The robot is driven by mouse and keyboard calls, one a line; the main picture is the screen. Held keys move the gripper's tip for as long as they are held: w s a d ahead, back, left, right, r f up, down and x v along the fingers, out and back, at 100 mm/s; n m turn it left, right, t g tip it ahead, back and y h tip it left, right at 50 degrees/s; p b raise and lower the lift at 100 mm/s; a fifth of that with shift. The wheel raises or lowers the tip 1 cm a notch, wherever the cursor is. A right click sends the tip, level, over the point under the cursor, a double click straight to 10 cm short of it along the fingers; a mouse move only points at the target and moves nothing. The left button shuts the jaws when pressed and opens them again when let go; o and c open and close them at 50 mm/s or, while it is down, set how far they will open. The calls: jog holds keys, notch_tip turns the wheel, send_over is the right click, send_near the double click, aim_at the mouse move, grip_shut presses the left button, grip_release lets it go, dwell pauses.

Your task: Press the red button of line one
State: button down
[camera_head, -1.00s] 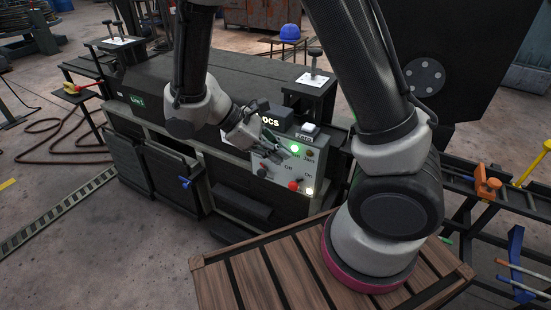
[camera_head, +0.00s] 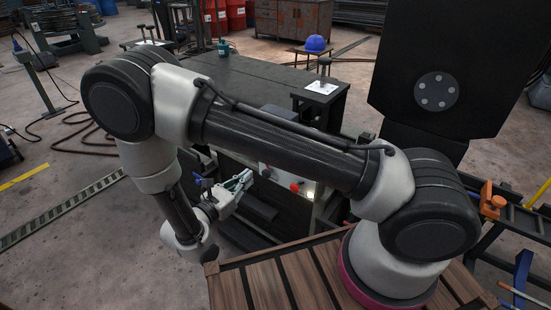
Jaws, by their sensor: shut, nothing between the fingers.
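The red button (camera_head: 295,187) shows on the lower part of the grey control panel (camera_head: 276,175), just below my arm's long link. My arm hides the panel's upper part, and no line label can be read now. A small lit white lamp (camera_head: 309,195) sits to the right of the red button. My gripper (camera_head: 246,178) is shut and empty. It is in front of the machine, left of the red button and apart from it.
The dark machine bench (camera_head: 240,85) stretches behind my arm. A wooden slatted platform (camera_head: 234,289) lies in front. A blue cap (camera_head: 314,44) rests on a stool at the back. An orange clamp (camera_head: 490,195) stands at the right. The floor at left is mostly clear.

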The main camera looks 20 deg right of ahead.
jog(key=shift+d, duration=0.1)
jog(key=x, duration=1.4)
jog(key=shift+w+d, duration=0.1)
jog(key=shift+w+d, duration=0.45)
jog(key=shift+d, duration=0.25)
jog(key=v, duration=1.4)
